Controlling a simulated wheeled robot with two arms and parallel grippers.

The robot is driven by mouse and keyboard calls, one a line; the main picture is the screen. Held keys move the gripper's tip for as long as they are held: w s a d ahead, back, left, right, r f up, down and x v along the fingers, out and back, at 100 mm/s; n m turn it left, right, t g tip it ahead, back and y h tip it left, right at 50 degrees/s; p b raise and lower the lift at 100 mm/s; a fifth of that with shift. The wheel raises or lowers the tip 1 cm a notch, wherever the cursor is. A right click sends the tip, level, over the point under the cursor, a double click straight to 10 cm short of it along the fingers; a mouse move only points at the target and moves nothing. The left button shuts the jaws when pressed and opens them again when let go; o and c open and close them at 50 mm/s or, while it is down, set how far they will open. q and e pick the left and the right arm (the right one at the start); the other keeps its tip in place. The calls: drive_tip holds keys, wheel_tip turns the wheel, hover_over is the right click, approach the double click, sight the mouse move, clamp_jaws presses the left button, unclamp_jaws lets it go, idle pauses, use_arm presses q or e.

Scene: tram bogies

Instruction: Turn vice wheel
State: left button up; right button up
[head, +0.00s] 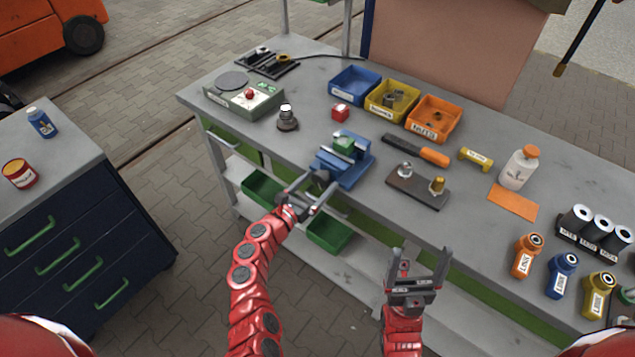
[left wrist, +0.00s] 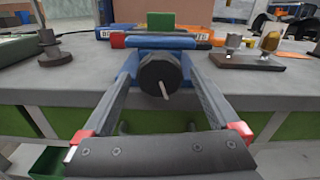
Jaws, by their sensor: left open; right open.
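The blue vice (head: 352,170) stands at the front edge of the grey workbench, with a green block (head: 344,142) at its jaws. Its dark round wheel (left wrist: 158,72) faces me in the left wrist view, with a thin pale handle pin (left wrist: 164,89) sticking out below its centre. My left gripper (head: 322,182) is open in front of the vice. Its fingers reach towards the wheel, one on each side; I cannot tell whether they touch it. My right gripper (head: 420,256) is open and empty, in front of the bench and to the right of the vice.
A dark plate with two fittings (head: 416,187) lies right of the vice. Blue, yellow and orange bins (head: 433,119) line the back. Green bins (head: 330,233) sit on the shelf below.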

use_arm(q)
drive_tip(key=c, duration=1.4)
drive_tip(key=shift+f, duration=0.1)
drive_tip(key=shift+f+m+b, duration=0.1)
drive_tip(key=shift+m+b, duration=0.8)
drive_tip(key=m+b, duration=0.3)
drive_tip(key=m, duration=0.1)
drive_tip(key=shift+w+b, duration=0.1)
drive_tip(key=shift+b, duration=0.3)
drive_tip(key=m+b, duration=0.6)
drive_tip(key=shift+a+m, duration=0.15)
drive_tip(key=shift+m, duration=0.15)
drive_tip(key=shift+m+b, duration=0.9)
drive_tip(key=shift+b, duration=0.05)
drive_tip(key=shift+r+m+b, duration=0.2)
drive_tip(key=shift+m+b, duration=0.35)
drive_tip(key=shift+m, duration=0.15)
